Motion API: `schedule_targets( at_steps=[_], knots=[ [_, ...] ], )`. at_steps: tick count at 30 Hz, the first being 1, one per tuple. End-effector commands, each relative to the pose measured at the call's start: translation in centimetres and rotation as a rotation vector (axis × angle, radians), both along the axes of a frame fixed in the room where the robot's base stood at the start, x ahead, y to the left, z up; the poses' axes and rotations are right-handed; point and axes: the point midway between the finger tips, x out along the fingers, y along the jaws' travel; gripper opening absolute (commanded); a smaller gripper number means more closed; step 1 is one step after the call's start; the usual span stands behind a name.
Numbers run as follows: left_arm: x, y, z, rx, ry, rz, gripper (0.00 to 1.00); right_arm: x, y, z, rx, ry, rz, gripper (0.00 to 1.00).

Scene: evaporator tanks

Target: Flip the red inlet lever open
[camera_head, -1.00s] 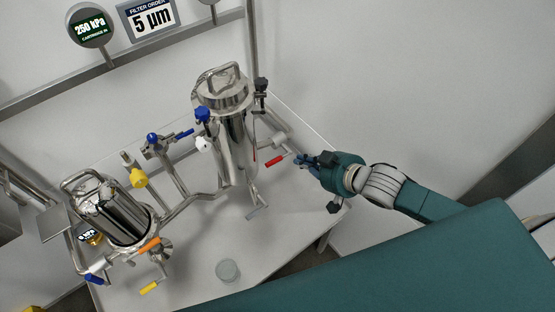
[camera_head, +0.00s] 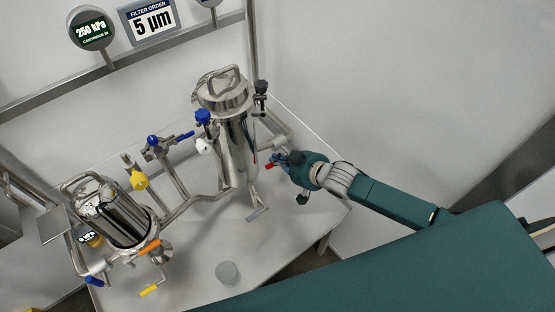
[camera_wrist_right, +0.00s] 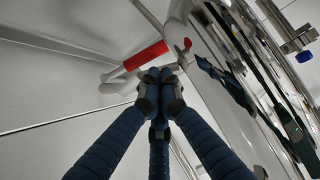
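The red inlet lever (camera_head: 269,166) sticks out low on the right side of the tall steel tank (camera_head: 235,140). In the right wrist view the red lever (camera_wrist_right: 146,54) lies just beyond the fingertips, at the end of a pale stem. My right gripper (camera_head: 276,160) is beside the lever and partly covers it in the head view. In the right wrist view its fingertips (camera_wrist_right: 160,84) are close together with nothing seen between them. Whether they touch the lever I cannot tell. My left gripper is not in view.
Blue-handled valves (camera_head: 203,116) sit on the pipes between. A clear cup (camera_head: 228,273) stands on the table's (camera_head: 190,275) front part.

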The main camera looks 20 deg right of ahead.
Motion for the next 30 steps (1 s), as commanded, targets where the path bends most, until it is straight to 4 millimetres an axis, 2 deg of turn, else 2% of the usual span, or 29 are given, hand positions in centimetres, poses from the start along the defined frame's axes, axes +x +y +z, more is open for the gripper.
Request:
schedule_targets(
  at_steps=[12,21,30],
  knots=[
    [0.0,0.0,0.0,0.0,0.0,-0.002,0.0,0.0,0.1,-0.5,0.0,0.0,0.0,0.0],
    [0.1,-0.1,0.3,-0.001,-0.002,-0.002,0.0,-0.1,0.8,-2.5,0.0,0.001,-0.001,0.0],
    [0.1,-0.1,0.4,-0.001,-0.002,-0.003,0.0,-0.1,0.9,-2.3,0.001,0.003,-0.001,0.0]
  ],
)
